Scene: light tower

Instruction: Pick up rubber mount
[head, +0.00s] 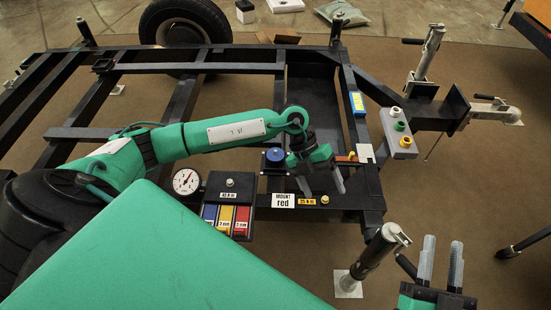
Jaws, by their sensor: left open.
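My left gripper (322,185) is open, with its two fingers pointing down over the dark trailer frame near the middle of the head view. No object shows between the fingers. My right gripper (441,250) is at the lower right, fingers up and apart, with nothing between them. No part is plainly labelled as a rubber mount. A grey block (404,153) at right carries small round white, green and yellow pieces (400,126), which may be mounts. A white card reading "MOUNT red" (283,200) is on the frame's near beam, left of my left gripper.
A blue round part (275,156) is left of my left gripper. A dark box (230,195) with blue, yellow and red labelled slots and a dial gauge (186,181) are nearer. A jack post (372,255) stands near my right gripper. Floor at right is mostly clear.

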